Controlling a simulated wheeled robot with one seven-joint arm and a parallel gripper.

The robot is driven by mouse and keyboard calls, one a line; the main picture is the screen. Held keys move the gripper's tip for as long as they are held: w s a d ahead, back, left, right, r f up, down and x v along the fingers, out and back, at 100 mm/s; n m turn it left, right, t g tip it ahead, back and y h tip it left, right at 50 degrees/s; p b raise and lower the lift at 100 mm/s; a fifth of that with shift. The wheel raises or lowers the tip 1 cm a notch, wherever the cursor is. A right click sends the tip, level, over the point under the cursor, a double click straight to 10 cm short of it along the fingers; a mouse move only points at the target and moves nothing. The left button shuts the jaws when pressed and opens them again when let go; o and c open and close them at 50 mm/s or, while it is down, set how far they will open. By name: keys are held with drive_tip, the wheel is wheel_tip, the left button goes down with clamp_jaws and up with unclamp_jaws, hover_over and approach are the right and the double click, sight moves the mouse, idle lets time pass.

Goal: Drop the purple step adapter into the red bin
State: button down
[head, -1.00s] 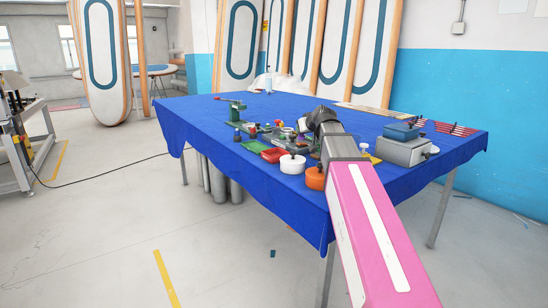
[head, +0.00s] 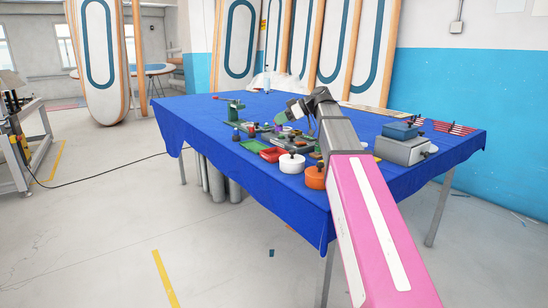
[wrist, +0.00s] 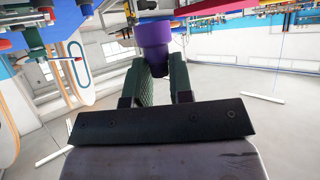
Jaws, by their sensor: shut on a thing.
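The purple step adapter (wrist: 155,40) is held between the two dark green fingers of my gripper (wrist: 158,72) in the wrist view.
The green tray (head: 253,146) lies left of the red bin. A white pot (head: 292,164) and an orange pot (head: 316,178) stand right of it. A green press (head: 236,109) stands behind. A grey box (head: 404,150) is at right. The table's left front is clear.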

sight(281, 130)
drive_tip(key=shift+f, duration=2.45)
drive_tip(key=c, duration=0.9)
unclamp_jaws()
drive_tip(key=shift+c, duration=0.2)
drive_tip(key=v, duration=1)
drive_tip(key=shift+d+r, duration=0.2)
drive_tip(key=shift+d, duration=0.15)
